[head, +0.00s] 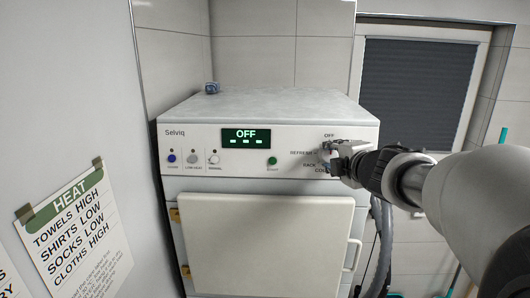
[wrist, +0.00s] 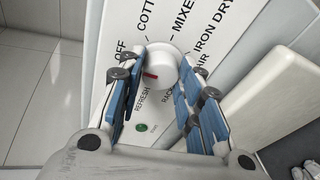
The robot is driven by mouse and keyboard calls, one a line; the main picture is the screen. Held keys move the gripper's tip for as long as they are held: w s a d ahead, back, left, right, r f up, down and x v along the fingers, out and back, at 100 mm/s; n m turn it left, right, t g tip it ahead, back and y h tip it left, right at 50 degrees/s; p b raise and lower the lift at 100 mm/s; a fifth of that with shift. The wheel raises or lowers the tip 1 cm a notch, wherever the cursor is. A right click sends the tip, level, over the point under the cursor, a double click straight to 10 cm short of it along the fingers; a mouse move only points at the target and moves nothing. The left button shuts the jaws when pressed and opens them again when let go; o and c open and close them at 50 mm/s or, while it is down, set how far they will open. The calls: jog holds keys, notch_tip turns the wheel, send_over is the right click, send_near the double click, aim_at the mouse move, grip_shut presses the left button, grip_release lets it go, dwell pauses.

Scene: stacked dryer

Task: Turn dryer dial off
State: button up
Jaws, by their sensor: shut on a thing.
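The dryer (head: 275,98) is a white front-loading machine, and its display (head: 246,139) reads OFF above a row of green dashes. The dial (wrist: 162,70) is a round white knob with a red mark. In the wrist view the mark lies on its left side, toward the OFF and REFRESH labels; I cannot tell exactly which it meets. My gripper (wrist: 160,88) has its blue-padded fingers on either side of the dial and is shut on it. In the head view my gripper (head: 333,158) covers most of the dial at the panel's right end.
Buttons (head: 192,158) line the panel's left, with a green-lit one (head: 272,161) nearer the dial. The dryer door (head: 265,245) below is closed. A grey hose (head: 382,245) hangs at its right side. A laundry sign (head: 75,235) is on the left wall.

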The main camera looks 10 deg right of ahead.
dwell(0.4)
jog(key=o, duration=1.1)
jog(key=shift+r, duration=0.1)
